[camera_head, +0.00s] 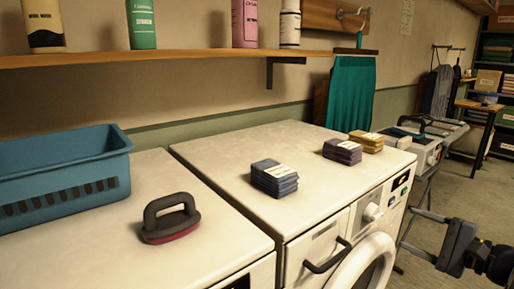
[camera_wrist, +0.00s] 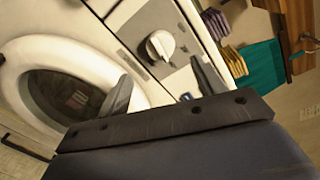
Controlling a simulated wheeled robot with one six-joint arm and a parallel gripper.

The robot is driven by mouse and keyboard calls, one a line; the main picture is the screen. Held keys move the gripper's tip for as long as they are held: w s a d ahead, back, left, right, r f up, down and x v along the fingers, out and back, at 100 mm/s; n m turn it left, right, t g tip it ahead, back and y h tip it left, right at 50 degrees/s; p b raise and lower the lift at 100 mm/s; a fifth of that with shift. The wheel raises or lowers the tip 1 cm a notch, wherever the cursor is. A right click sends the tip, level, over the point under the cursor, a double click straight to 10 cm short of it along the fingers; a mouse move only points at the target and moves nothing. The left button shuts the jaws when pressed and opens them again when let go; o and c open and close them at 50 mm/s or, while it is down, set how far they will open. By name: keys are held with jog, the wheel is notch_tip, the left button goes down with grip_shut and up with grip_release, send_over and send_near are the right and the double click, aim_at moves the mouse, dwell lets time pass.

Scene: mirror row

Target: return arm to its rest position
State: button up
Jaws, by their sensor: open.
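My gripper (camera_head: 416,232) is at the lower right of the head view, in front of the right washing machine (camera_head: 215,150). Its two fingers point left toward the machine's front and stand apart with nothing between them. In the wrist view my gripper (camera_wrist: 163,86) also shows its fingers spread wide and empty. Beyond them are the machine's round door (camera_wrist: 70,95) and white dial (camera_wrist: 160,45), with a visible gap at the dial. Part of my arm runs out of the head view at the right edge.
On the machines are a blue basket (camera_head: 60,180), a dark-handled brush (camera_head: 170,220) and stacks of folded blue (camera_head: 273,178), purple (camera_head: 342,151) and yellow (camera_head: 366,141) cloths. A wooden shelf (camera_head: 180,58) with bottles overhangs them. A drawer handle (camera_head: 327,257) sticks out.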

jog(key=b+x, duration=0.1)
jog(key=x, duration=0.8)
jog(key=shift+f, duration=0.15)
jog(key=shift+s+n+b, duration=0.15)
jog(key=shift+n+b, duration=0.75)
jog(key=shift+b, duration=0.1)
jog(key=n+b, duration=0.3)
jog(key=shift+t+h, duration=0.3)
jog(key=n+b, duration=0.3)
jog(key=n, duration=0.1)
jog(key=shift+n+b, duration=0.4)
jog(key=n+t+b, duration=0.1)
jog(key=n+b, duration=0.1)
jog(key=n, duration=0.2)
jog(key=shift+n, duration=0.4)
jog(key=shift+n+b, duration=0.3)
jog(key=shift+n, duration=1.8)
